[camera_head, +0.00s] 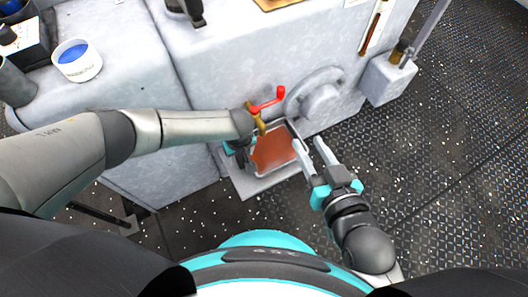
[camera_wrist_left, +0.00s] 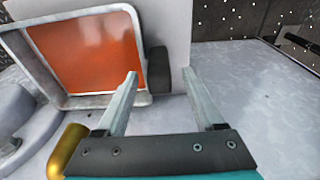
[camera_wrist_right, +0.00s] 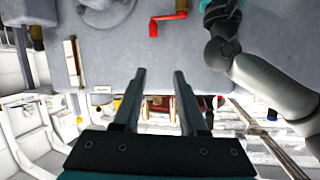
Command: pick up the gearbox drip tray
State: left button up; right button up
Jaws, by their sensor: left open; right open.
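The gearbox drip tray (camera_head: 262,173), a pale-rimmed tray with a flat orange-brown inside, sits low against the grey machine housing in the head view. It also shows at upper left of the left wrist view (camera_wrist_left: 105,101), with a dark block-like handle (camera_wrist_left: 158,70) on its side. My left gripper (camera_wrist_left: 160,73) is open, with the handle between or just beyond its fingertips. In the head view its fingers are mostly hidden under my left wrist. My right gripper (camera_head: 310,144) is open and empty just right of the tray. The tray does not show in the right wrist view.
A red crank handle (camera_head: 267,100) on a brass valve stands out just above the tray, close to my left wrist. A round grey flange (camera_head: 318,100) is on the housing to the right. A white tub with blue contents (camera_head: 77,61) stands upper left. Studded floor at right is clear.

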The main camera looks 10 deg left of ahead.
pick_arm(q)
jog(key=shift+w+f+b, duration=0.1)
jog(key=shift+f+b, duration=0.2)
jog(key=shift+f, duration=0.15)
pick_arm(e)
jog(key=shift+s+a+r+t+y, duration=0.2)
jog(key=shift+a+r+t+y, duration=0.25)
jog(key=shift+t, duration=0.15)
pick_arm(q)
jog(key=shift+a, duration=0.1)
grip_shut()
dwell(0.7)
